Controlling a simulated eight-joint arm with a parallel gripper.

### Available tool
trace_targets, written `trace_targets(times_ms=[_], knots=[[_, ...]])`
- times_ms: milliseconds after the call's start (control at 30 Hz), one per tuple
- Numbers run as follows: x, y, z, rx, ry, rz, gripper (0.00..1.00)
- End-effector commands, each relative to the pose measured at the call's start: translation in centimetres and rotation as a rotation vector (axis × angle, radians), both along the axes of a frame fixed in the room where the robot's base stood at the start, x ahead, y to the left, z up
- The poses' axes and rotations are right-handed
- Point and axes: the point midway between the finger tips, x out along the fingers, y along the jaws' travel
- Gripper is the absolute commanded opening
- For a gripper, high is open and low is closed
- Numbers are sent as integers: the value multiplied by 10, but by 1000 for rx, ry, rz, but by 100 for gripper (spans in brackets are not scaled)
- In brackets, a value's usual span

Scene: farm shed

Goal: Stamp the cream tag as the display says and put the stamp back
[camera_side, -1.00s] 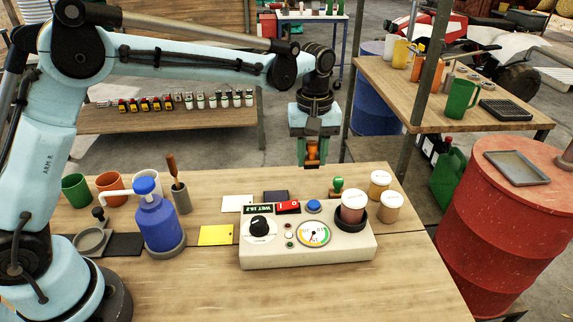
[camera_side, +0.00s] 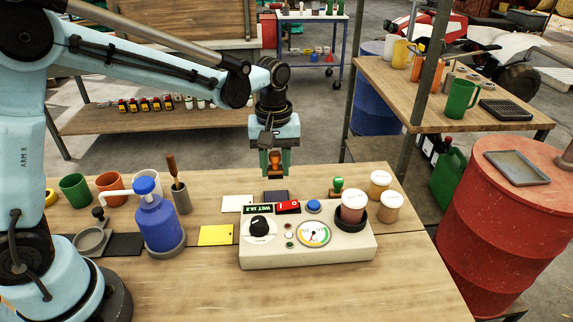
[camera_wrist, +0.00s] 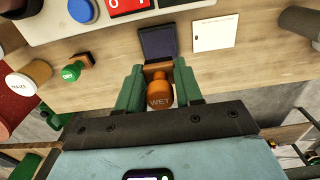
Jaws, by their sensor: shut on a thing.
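My gripper (camera_side: 275,167) is shut on an orange stamp marked WET (camera_wrist: 159,93), which it holds upright above the bench's far edge. In the wrist view the stamp's wooden foot is just short of a dark ink pad (camera_wrist: 158,42). The pad also shows in the side view (camera_side: 276,196), below the stamp. The cream tag (camera_side: 237,203) lies flat beside the pad, and looks blank; it also shows in the wrist view (camera_wrist: 215,33). A green-handled stamp (camera_side: 337,186) stands right of the pad. The display (camera_side: 262,209) on the white box reads WET 18.2.
The white meter box (camera_side: 305,250) stands in front of the pad. A yellow card (camera_side: 215,235), blue pump bottle (camera_side: 160,223) and grey holder (camera_side: 181,198) are to the left. Lidded jars (camera_side: 390,206) stand at the right. The front of the bench is clear.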

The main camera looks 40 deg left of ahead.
Motion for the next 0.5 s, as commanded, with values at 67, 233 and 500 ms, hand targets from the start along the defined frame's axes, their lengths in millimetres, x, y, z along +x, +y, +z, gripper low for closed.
trace_targets(times_ms=[67, 233, 500], knots=[[1, 0, -6, 0, 0, 0, 16], [1, 0, -23, 0, 0, 0, 16], [1, -1, -47, 0, 0, 0, 16]])
